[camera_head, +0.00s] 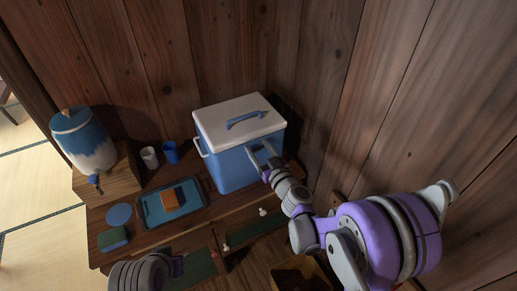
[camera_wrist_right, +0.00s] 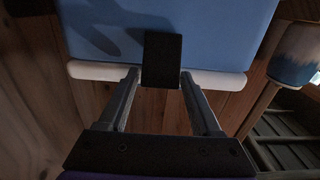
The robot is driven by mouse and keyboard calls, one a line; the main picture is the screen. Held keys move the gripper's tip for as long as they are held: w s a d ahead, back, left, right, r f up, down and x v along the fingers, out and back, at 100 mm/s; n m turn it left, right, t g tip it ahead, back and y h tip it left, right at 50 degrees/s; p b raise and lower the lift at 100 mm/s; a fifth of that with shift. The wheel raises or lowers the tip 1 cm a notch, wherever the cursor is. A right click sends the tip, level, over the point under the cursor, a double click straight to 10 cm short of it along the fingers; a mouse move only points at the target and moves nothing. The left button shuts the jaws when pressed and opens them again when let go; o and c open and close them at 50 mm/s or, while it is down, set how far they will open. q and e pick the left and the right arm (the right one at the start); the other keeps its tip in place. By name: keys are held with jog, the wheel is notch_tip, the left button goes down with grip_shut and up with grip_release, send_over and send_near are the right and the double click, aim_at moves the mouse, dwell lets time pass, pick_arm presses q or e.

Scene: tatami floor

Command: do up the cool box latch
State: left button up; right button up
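The cool box (camera_head: 233,167) has a blue body, a white lid (camera_head: 238,117) that lies closed, and a blue handle on top. It stands on the wooden table's right part. Its latch (camera_wrist_right: 162,58) is a dark plate across the white lid rim and blue body in the right wrist view; whether it is fastened I cannot tell. My right gripper (camera_head: 260,149) is at the box's front face, open, and its fingers (camera_wrist_right: 159,78) are either side of the latch, with gaps. The latch is not clear in the head view. My left gripper (camera_head: 178,266) is at the bottom edge, partly cut off.
A blue tray (camera_head: 153,218) holds an orange-brown block (camera_head: 170,199). A white cup (camera_head: 149,157), a blue cup (camera_head: 170,152) and a blue-and-white dispenser (camera_head: 84,140) on a wooden stand are left of the box. Wooden walls are close behind and right.

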grip_shut()
jog(key=shift+w+a+g+b, duration=0.1)
jog(key=shift+g+b, duration=0.2)
jog(key=shift+g, duration=0.1)
jog(key=shift+w+r+g+h, duration=0.1)
jog(key=shift+r+g+h, duration=0.05)
jog(key=shift+g+h, duration=0.15)
jog(key=shift+o, duration=2)
grip_release()
jog(key=v, duration=1)
jog(key=shift+s, duration=0.4)
